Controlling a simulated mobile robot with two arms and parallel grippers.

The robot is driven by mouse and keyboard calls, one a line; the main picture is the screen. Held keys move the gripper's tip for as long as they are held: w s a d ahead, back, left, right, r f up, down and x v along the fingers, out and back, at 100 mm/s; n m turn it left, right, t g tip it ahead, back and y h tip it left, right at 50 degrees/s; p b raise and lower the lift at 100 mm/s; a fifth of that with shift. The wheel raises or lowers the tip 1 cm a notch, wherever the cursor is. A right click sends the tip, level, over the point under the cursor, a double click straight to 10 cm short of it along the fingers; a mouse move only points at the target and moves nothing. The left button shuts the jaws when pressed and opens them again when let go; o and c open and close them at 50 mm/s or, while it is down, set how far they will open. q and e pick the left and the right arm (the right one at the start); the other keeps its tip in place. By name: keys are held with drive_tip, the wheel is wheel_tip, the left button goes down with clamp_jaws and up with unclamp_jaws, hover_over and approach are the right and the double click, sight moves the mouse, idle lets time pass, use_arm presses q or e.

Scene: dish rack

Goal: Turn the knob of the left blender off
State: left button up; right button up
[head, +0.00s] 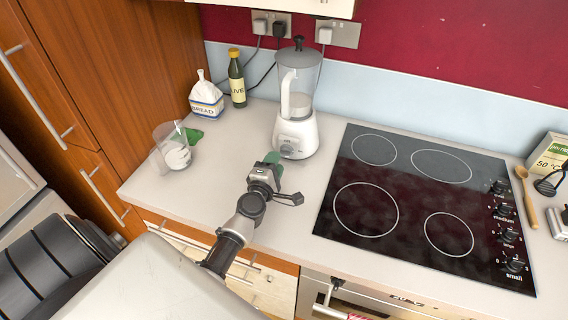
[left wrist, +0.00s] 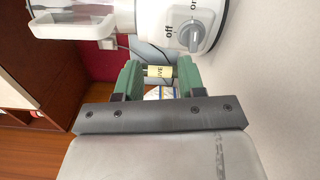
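One blender is in view, a white base (head: 296,135) with a clear jug (head: 300,80) and dark lid, standing upright near the back of the counter. In the left wrist view its grey knob (left wrist: 202,31) shows on the base, with "off" and "on" printed beside it. I cannot tell surely which label the knob points at. My left gripper (head: 272,160) is just in front of the base, at its lower left. In the left wrist view the green fingers (left wrist: 159,64) are apart with nothing between them, apart from the knob. My right gripper is not in view.
A black hob (head: 420,205) lies right of the blender. A clear container (head: 172,148), a bread bag (head: 206,100) and a bottle (head: 237,80) stand to the left. Wall sockets (head: 338,34) with plugs are behind. The counter (head: 185,197) front left is clear.

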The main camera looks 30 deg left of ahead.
use_arm(q)
drive_tip(key=b, duration=0.4)
approach(285, 156)
drive_tip(key=shift+w+a+f, duration=0.3)
drive_tip(key=shift+w+f, duration=0.4)
drive_tip(key=shift+w, duration=0.05)
drive_tip(key=shift+w+a+r+p, duration=0.25)
drive_tip(key=shift+w+r+p, duration=0.15)
drive_tip(key=shift+w+r, duration=0.45)
drive_tip(key=x, duration=0.4)
drive_tip(key=shift+w+f+b, duration=0.25)
drive_tip(key=shift+f+b, duration=0.05)
drive_tip(key=shift+b, duration=0.05)
drive_tip(key=shift+w+a, duration=0.1)
drive_tip(key=shift+w, duration=0.45)
drive_tip(key=shift+r, duration=0.15)
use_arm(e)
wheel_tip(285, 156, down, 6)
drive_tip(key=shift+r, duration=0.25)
use_arm(q)
drive_tip(key=shift+c, duration=0.4)
clamp_jaws()
